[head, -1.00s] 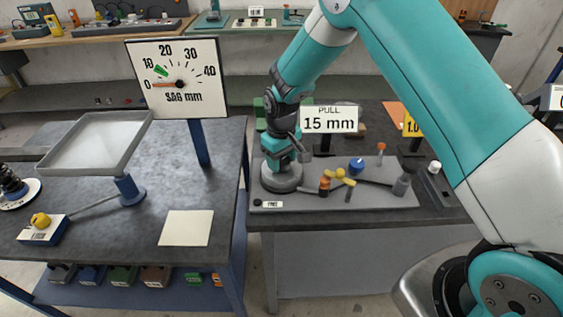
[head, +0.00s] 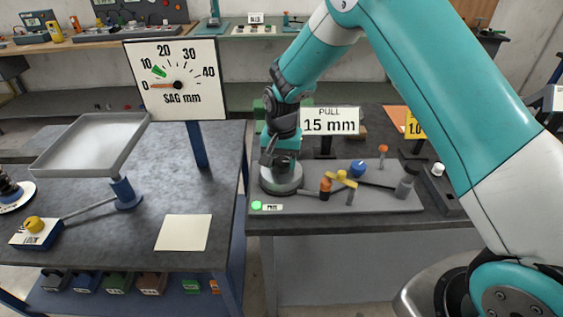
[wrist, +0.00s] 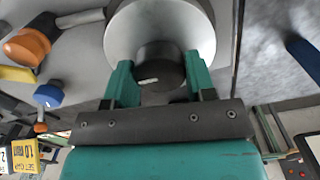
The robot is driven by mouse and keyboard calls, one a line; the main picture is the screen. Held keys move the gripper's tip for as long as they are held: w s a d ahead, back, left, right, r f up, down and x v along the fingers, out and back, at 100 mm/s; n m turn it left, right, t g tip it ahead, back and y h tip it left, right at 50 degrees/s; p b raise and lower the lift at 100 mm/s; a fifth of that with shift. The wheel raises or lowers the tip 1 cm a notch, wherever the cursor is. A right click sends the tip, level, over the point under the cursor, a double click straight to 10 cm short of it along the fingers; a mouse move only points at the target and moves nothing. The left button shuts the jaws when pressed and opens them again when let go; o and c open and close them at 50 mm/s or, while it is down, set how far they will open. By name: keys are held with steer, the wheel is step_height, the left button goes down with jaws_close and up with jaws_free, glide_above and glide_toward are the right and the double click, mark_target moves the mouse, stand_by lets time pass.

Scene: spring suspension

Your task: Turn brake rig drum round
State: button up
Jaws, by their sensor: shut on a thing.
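The brake rig drum (head: 281,183) is a round grey disc with a dark hub, at the left end of the grey rig plate on the right bench. In the wrist view the pale drum (wrist: 120,35) and its dark hub (wrist: 158,62) are seen close up, with a short white mark on the hub. My gripper (head: 281,163) is over the drum, pointing down. In the wrist view its teal fingers (wrist: 160,84) are shut on the hub, one on each side. In the head view the gripper partly hides the hub.
A green lamp (head: 257,205) is lit by a small label on the plate's front left. An orange-topped post (head: 325,186), a yellow part (head: 343,179) and a blue knob (head: 358,169) stand right of the drum. A "PULL 15 mm" sign (head: 330,121) stands behind.

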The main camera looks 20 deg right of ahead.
mark_target(282, 161)
steer(key=shift+w+r+m, duration=0.1)
steer(key=shift+m, duration=0.5)
steer(key=o, duration=0.9)
step_height(282, 161, up, 17)
steer(key=b, duration=0.3)
steer(key=shift+r, duration=0.2)
steer(key=s+a+n+y, duration=0.1)
steer(key=s+n, duration=0.3)
steer(key=s, duration=0.6)
steer(key=s+a+r+n+y, duration=0.1)
steer(key=s+n, duration=0.4)
steer(key=s, duration=0.5)
steer(key=s+a+r+n+y, duration=0.1)
steer(key=s+n, duration=0.4)
steer(key=s, duration=0.6)
steer(key=shift+a+r+y, duration=0.25)
steer(key=shift+a+y, duration=0.35)
steer(key=shift+a, duration=0.3)
